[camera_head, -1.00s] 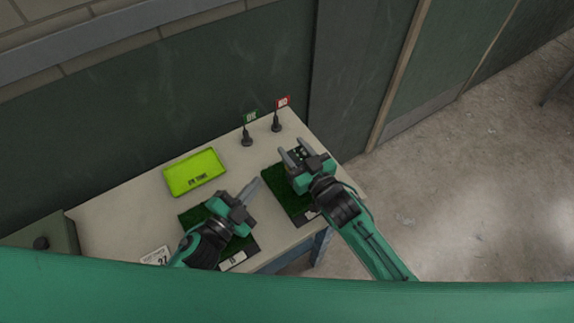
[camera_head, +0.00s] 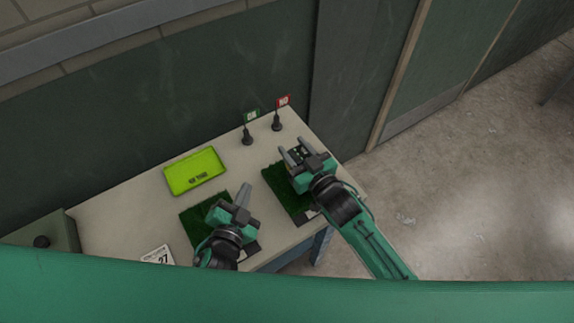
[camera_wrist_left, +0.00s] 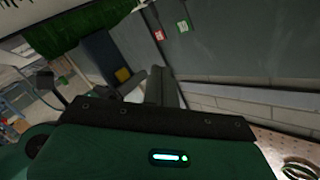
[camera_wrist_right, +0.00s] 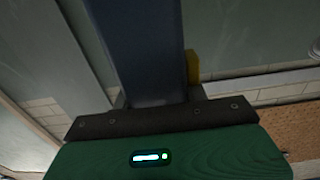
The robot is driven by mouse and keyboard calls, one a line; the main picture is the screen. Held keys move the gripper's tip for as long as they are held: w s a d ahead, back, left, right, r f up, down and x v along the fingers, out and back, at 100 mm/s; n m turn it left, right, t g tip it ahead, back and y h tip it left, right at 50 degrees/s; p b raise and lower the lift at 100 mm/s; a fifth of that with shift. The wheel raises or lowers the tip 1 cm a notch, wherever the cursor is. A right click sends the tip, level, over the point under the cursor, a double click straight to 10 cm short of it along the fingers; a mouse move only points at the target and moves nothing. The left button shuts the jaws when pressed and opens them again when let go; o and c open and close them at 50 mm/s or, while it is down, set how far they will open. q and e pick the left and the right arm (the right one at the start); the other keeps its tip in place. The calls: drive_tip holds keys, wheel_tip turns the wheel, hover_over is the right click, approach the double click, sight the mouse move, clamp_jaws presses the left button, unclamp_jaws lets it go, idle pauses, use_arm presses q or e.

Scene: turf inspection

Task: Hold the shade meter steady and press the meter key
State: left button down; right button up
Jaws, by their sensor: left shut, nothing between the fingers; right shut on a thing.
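The shade meter appears as a dark blue body (camera_wrist_right: 140,50) filling the space between the fingers in the right wrist view, with a yellow part (camera_wrist_right: 193,66) at its side. My right gripper (camera_head: 295,150) is shut on it above the right turf sample (camera_head: 281,193). In the head view the meter is hard to make out between the fingers. A dark blue shape with a yellow patch (camera_wrist_left: 122,75) in the left wrist view looks like the same meter. My left gripper (camera_head: 243,191) is shut and empty, left of the right gripper, near the left turf sample (camera_head: 197,219).
A lime tray (camera_head: 196,185) lies at the back left of the table. A green OK flag (camera_head: 251,115) and a red NO flag (camera_head: 283,101) stand at the back. A card reading 27 (camera_head: 160,256) lies at the front left. The wall is close behind.

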use_arm(q)
drive_tip(key=w+d, duration=0.5)
drive_tip(key=d, duration=0.2)
drive_tip(key=shift+w+d, duration=0.1)
idle(2.1)
drive_tip(key=shift+w+d, duration=0.15)
drive_tip(key=shift+d, duration=0.1)
drive_tip(key=shift+w+d, duration=0.35)
drive_tip(key=shift+d, duration=0.1)
idle(0.8)
idle(0.3)
drive_tip(key=shift+s+a, duration=0.6)
drive_tip(key=shift+a, duration=0.2)
drive_tip(key=shift+a, duration=0.1)
drive_tip(key=s+a, duration=0.1)
drive_tip(key=a, duration=0.1)
drive_tip(key=s+a, duration=0.2)
